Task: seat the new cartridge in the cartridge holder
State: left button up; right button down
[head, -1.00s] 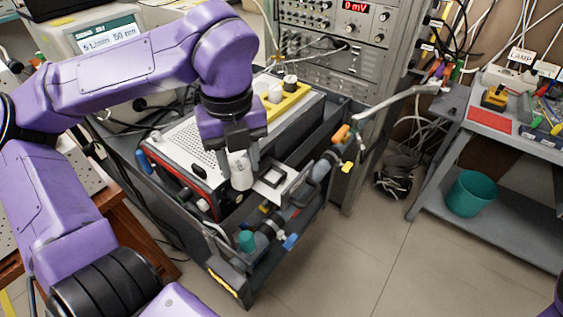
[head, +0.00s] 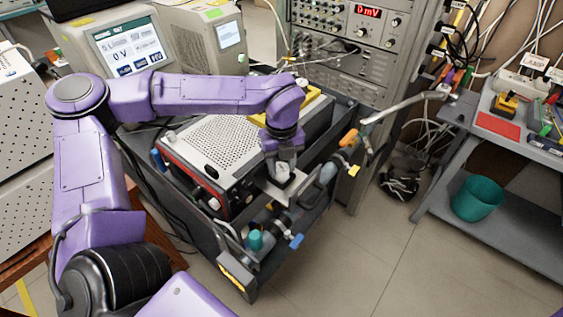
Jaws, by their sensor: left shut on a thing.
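The cartridge holder is a pale flat slide tray (head: 274,191) sticking out from the front of the perforated instrument box. My left gripper (head: 282,174) points down directly over this tray, with its arm reaching across from the left. It is shut on the new cartridge, a white cylinder of which only a small part shows between and below the fingers. I cannot tell whether the cartridge touches the holder or sits inside its opening. My right gripper is out of view.
The instrument box (head: 218,143) sits in a dark cart behind the tray. A yellow rack (head: 318,107) is partly hidden behind my left arm. Pipes with an orange handle (head: 349,137) and a blue handle (head: 297,241) run close beside the tray.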

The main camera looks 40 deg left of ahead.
aim_at(281, 167)
pick_arm(q)
jog(key=shift+f, duration=0.1)
jog(key=o, duration=0.8)
jog(key=shift+c, duration=0.2)
notch_tip(281, 167, up, 12)
jog(key=shift+b, duration=0.35)
